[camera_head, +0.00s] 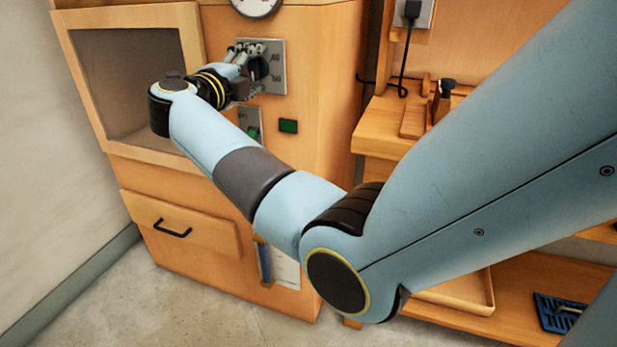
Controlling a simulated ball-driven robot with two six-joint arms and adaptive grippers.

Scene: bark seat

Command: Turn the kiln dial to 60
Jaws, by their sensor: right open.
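The kiln dial (259,69) is a dark round knob on a grey plate (276,82) with numbers, on the front of the wooden kiln cabinet (323,60). The marks 40 and 60 show at the plate's right side. My right gripper (251,51) is open at the dial, its fingers close to the knob's upper left. I cannot tell whether they touch it. The gripper hides the left part of the dial and plate, and the pointer's setting cannot be read. My left gripper is not in view.
Below the dial are a switch plate (254,134) and a small green display (288,126). A framed window (135,75) is to the left, a gauge (257,4) above, and a drawer handle (173,229) below. A shelf with wooden pieces (414,118) stands at right.

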